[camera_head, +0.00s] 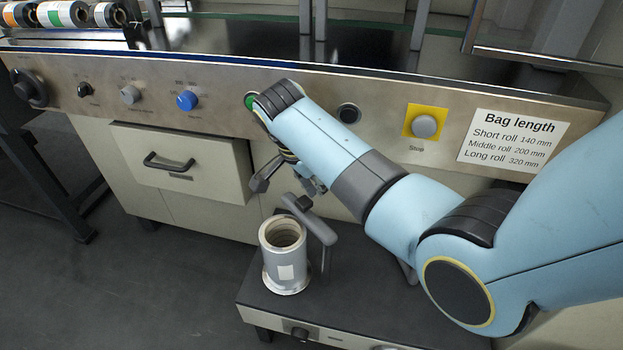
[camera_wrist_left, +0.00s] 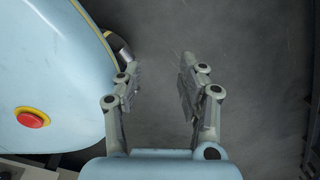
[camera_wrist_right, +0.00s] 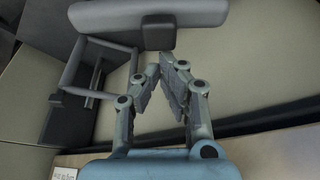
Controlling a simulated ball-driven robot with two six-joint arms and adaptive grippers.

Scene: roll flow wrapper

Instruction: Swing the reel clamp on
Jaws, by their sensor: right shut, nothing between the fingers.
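The reel clamp (camera_head: 318,225) is a grey rounded bar on a thin post, with a dark block at its far end. In the head view it lies behind and right of the pale reel (camera_head: 284,270), whose round top opening is uncovered. My right gripper (camera_head: 286,188) is shut and empty, just beyond the clamp's far end; whether they touch I cannot tell. In the right wrist view a grey bar with a dark block, seemingly the clamp (camera_wrist_right: 205,18), lies ahead of the shut fingers (camera_wrist_right: 160,72). My left gripper (camera_wrist_left: 157,85) is open and empty over the floor in the left wrist view.
The reel stands on a low dark-topped bench (camera_head: 345,310). Behind it is the machine's control panel with a blue knob (camera_head: 187,101), a stop button (camera_head: 425,126) and a bag length sign (camera_head: 513,140). A drawer (camera_head: 180,165) lies left. The floor at front left is clear.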

